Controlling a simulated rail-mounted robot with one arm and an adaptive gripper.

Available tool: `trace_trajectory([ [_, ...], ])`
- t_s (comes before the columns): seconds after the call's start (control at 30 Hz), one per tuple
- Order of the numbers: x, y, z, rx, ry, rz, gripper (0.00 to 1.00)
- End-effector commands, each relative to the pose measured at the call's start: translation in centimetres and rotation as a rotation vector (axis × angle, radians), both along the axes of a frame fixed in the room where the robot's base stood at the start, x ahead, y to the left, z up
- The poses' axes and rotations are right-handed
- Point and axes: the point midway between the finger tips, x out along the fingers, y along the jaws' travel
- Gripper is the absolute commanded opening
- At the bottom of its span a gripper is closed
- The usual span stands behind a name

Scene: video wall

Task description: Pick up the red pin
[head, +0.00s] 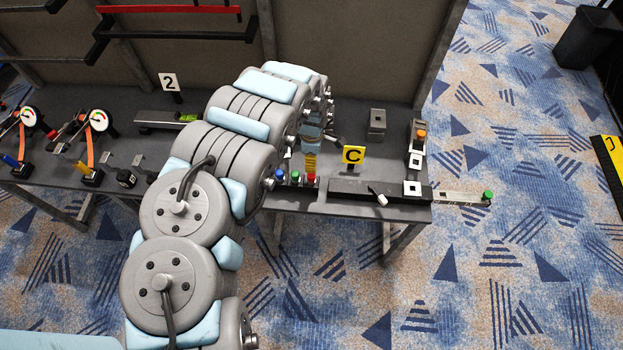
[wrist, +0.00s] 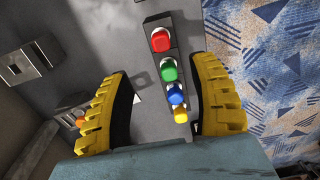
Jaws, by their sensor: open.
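The red pin (wrist: 160,40) has a rounded cap and stands at the end of a dark strip (wrist: 167,22) on the grey table. Green (wrist: 168,70), blue (wrist: 175,95) and yellow (wrist: 181,115) pins follow in line behind it. My gripper (wrist: 163,68) is open and empty, its yellow fingers spread on either side of the row. In the wrist view the red pin lies just past the fingertips. In the head view my gripper (head: 310,160) is over the red pin (head: 311,178), at the table's front edge. I cannot tell the exact gap between them.
A dark rail (head: 345,190) with a white handle lies right of the pins. A grey block (head: 377,122) stands behind. Gauges (head: 99,121) with orange straps are at the left.

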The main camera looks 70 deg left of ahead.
Motion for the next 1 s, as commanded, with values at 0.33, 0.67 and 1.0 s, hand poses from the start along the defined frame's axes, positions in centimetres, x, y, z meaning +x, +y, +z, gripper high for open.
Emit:
trace_trajectory([
  [0.33,0.0,-0.1,-2.8,-0.002,0.0,0.0,0.61],
  [0.67,0.0,0.0,-5.1,-0.001,-0.001,0.001,0.61],
  [1.0,0.0,0.0,-6.9,-0.002,0.001,0.0,0.61],
])
